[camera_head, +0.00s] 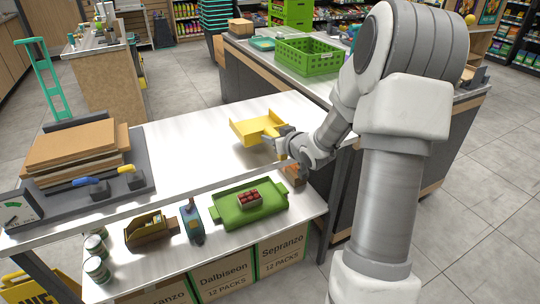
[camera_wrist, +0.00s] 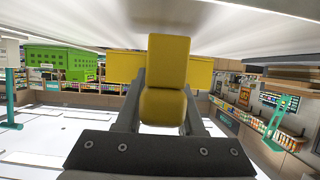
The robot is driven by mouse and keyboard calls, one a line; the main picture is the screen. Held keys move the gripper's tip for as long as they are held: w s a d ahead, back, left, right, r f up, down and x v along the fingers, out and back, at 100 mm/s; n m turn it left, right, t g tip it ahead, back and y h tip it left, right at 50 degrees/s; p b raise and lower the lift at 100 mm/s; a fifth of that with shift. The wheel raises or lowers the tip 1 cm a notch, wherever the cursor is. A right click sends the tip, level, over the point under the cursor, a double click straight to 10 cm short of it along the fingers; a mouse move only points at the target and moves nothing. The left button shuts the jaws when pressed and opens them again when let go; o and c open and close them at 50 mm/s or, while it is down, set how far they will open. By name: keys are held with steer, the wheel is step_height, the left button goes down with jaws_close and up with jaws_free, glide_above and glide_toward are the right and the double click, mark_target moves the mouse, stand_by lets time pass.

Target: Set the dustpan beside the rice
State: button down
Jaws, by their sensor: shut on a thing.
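The yellow dustpan (camera_head: 256,129) is at the right part of the white upper counter, its open pan facing left. My gripper (camera_head: 284,141) is shut on its handle from the right. In the wrist view the yellow handle (camera_wrist: 163,105) sits between the two fingers of my gripper (camera_wrist: 163,92), with the wide yellow pan (camera_wrist: 122,66) beyond. I cannot tell whether the dustpan touches the counter. I cannot make out any thing as the rice for sure.
The white counter (camera_head: 195,150) is clear left of the dustpan. Stacked brown boards (camera_head: 75,150) lie at its left end. The lower shelf holds a green tray (camera_head: 228,216) with a red-topped pack, a brown bin (camera_head: 148,231) and cans. A green basket (camera_head: 305,58) stands behind.

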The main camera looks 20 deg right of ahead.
mark_target(270, 160)
steer(key=shift+w+a+f, duration=0.1)
steer(key=shift+a+f, duration=0.35)
steer(key=shift+f+b, duration=0.65)
steer(key=shift+f, duration=1.1)
steer(key=shift+f, duration=0.15)
steer(key=shift+f, duration=0.15)
steer(key=c, duration=0.5)
jaws_free()
steer(key=shift+r, duration=0.2)
steer(key=shift+r, duration=0.2)
steer(key=p+v, duration=0.2)
steer(key=v, duration=1)
steer(key=shift+d+f, duration=0.1)
